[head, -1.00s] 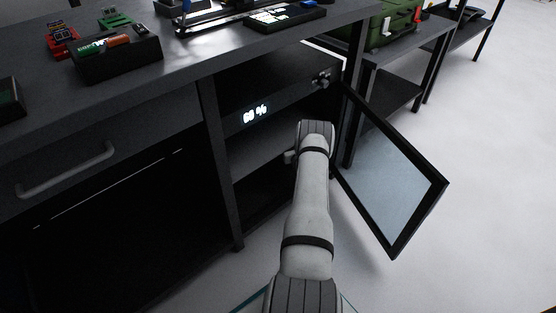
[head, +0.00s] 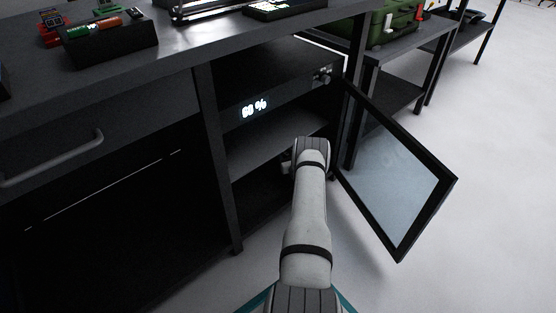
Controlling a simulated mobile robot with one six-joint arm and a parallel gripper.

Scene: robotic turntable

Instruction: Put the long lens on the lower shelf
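The dark cabinet stands open, with a middle shelf (head: 262,146) under a display reading about 68 %. The lower shelf (head: 262,196) below it is in deep shadow. My arm reaches forward to the right side of the cabinet opening. Its wrist is in front of the shelves, and my gripper is hidden beyond it, so its fingers do not show. The long lens cannot be made out in this view.
The glass cabinet door (head: 395,185) stands swung open to the right of my arm. The worktop (head: 190,50) above carries a black box (head: 110,45) with coloured items. A green case (head: 392,22) sits on a side table. The floor at right is clear.

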